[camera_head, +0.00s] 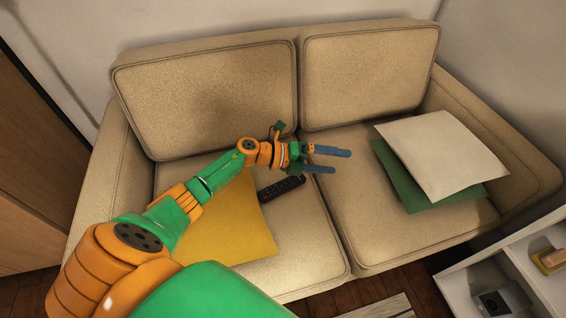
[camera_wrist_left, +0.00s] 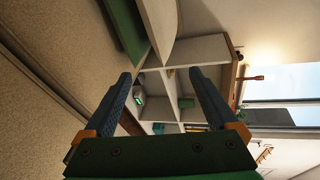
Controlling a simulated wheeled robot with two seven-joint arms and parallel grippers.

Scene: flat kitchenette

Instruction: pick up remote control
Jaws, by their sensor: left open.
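A black remote control (camera_head: 281,188) lies on the left seat cushion of the beige sofa (camera_head: 300,240), beside the right edge of a yellow pillow. My left gripper (camera_head: 342,161) is open and empty in the head view, above the seat, its fingers pointing right, past the remote. In the left wrist view my open fingers (camera_wrist_left: 165,90) frame a white shelf unit, and the remote is not in that view. My right gripper is not in view.
The yellow pillow (camera_head: 235,225) lies partly under my left arm. A white pillow (camera_head: 440,155) and a green pillow (camera_head: 400,185) are on the right seat. A white shelf unit (camera_head: 470,290) stands at lower right, also in the wrist view (camera_wrist_left: 195,50).

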